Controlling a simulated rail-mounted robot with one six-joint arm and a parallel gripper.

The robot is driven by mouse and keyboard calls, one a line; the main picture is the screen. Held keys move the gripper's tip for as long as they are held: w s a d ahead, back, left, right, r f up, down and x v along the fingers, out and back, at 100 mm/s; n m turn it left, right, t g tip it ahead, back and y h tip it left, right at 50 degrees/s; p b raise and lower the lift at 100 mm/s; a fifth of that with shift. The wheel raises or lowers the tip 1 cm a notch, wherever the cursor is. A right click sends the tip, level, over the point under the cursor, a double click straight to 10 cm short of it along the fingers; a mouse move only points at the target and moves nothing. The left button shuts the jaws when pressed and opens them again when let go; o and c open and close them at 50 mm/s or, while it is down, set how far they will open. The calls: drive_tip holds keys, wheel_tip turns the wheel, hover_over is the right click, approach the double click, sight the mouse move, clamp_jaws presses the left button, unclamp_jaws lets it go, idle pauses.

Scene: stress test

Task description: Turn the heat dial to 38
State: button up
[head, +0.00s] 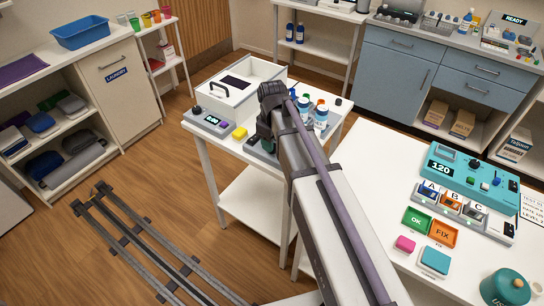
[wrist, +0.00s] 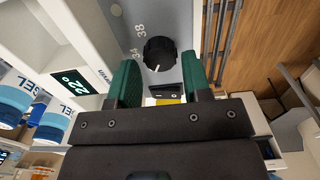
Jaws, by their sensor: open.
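The heat dial is a round black knob (wrist: 160,53) on a grey panel (wrist: 173,18) in the wrist view. A pale mark shows at its lower edge, and the printed numbers 34 and 38 stand at its upper left. My gripper (wrist: 160,60) has two green fingers, open and apart, with the dial showing between their tips. I cannot tell whether either finger touches it. A dark display (wrist: 70,81) at its left reads 22°. In the head view my gripper (head: 264,138) is low over the cart, partly hidden by my arm; I cannot make out the dial there.
White-and-blue bottles (head: 321,116) stand on the cart close to my arm. A white table (head: 355,170) with a teal device (head: 470,166) stands at the right.

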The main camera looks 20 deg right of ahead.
wheel_tip(320, 180, down, 2)
drive_tip(key=shift+f+b, duration=0.1)
drive_tip(key=shift+b, duration=0.3)
drive_tip(key=shift+r, duration=0.2)
drive_tip(key=shift+c, duration=0.3)
drive_tip(key=c, duration=0.6)
